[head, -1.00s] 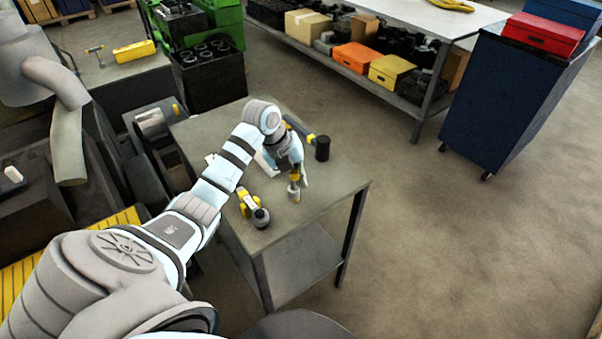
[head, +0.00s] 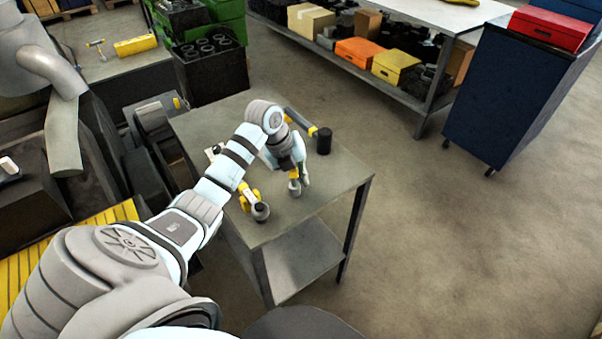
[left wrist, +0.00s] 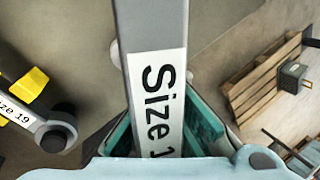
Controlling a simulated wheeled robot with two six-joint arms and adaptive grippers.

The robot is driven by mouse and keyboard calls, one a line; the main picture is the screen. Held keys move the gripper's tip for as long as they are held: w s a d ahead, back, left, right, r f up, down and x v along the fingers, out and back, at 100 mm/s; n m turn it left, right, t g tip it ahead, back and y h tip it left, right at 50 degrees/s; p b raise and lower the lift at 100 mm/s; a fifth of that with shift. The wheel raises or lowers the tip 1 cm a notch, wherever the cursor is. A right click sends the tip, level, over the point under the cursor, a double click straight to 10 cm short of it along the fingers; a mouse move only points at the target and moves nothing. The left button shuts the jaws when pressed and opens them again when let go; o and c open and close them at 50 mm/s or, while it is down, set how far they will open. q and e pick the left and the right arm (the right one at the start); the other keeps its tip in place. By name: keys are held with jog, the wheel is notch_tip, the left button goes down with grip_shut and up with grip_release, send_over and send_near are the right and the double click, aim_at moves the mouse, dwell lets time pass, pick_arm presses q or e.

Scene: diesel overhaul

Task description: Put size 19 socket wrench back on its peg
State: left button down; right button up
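My left gripper (head: 296,184) is over the small grey table. In the left wrist view its teal fingers stand on both sides of a grey socket wrench (left wrist: 155,85), apparently shut on it. Its label shows "Size 1"; the rest is hidden by the gripper. A second wrench (left wrist: 38,118), with yellow parts and a black socket, lies at left in the wrist view; its label seems to read "19". I cannot make out any peg. My right gripper is out of view.
The small table (head: 335,185) has bare top at its right. A blue cabinet (head: 505,95) with a red box stands at the right. A long bench (head: 430,20) with boxes on its shelf is behind. Engine parts crowd the left; open floor lies right.

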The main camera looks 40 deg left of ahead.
pick_arm(q)
jog(key=c, duration=1.9)
grip_release()
jog(key=shift+o, duration=0.5)
jog(key=o, duration=0.5)
notch_tip(320, 180, up, 9)
jog(key=p, duration=0.8)
jog(key=shift+r, duration=0.1)
